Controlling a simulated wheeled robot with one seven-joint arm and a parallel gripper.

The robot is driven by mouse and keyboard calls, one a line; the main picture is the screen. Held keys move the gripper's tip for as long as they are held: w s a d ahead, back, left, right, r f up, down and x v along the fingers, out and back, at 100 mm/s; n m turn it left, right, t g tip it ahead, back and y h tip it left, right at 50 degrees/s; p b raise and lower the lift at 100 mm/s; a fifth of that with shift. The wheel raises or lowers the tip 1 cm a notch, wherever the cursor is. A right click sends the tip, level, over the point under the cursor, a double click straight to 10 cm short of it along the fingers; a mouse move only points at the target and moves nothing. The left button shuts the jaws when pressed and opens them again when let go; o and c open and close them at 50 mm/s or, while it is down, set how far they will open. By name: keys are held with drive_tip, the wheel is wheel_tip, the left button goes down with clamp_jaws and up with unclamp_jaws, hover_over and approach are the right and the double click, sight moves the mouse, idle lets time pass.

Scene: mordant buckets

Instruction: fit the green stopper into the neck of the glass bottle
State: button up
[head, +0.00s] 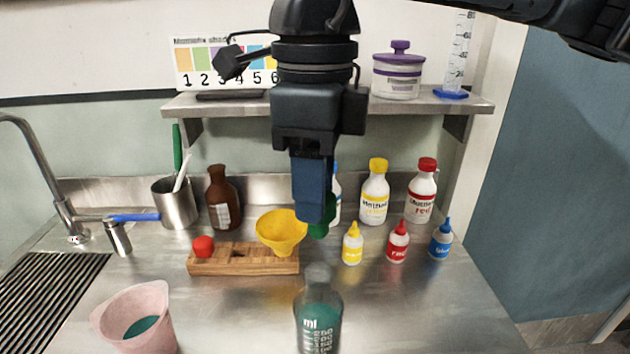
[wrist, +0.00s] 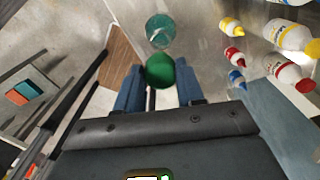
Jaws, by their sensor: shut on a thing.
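The green stopper (head: 320,229) is held between the blue fingers of my gripper (head: 316,212), which is shut on it. It also shows in the wrist view (wrist: 160,70), round and dark green between the fingertips. The clear glass bottle (head: 319,322) stands upright at the front middle of the steel counter, with teal liquid and white ml marks. Its neck shows at the top with nothing in it. The stopper appears above the neck in the head view, apart from it. In the wrist view the bottle (wrist: 160,30) lies just beyond the stopper.
A wooden block (head: 240,262) carries a red stopper (head: 203,246) and a yellow funnel (head: 281,230). A pink beaker (head: 135,315) stands front left. Small dye bottles, such as the yellow one (head: 352,245), stand right. A shelf (head: 440,102) runs behind my arm. The front right counter is clear.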

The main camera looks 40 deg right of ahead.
sight(315, 233)
drive_tip(key=shift+f+b, duration=0.1)
drive_tip(key=shift+b, duration=0.45)
drive_tip(key=shift+f+b, duration=4.2)
drive_tip(key=shift+b, duration=0.7)
drive_tip(key=o, duration=1.1)
drive_tip(key=shift+r, duration=0.1)
wheel_tip(315, 233, up, 8)
drive_tip(key=shift+f, duration=0.2)
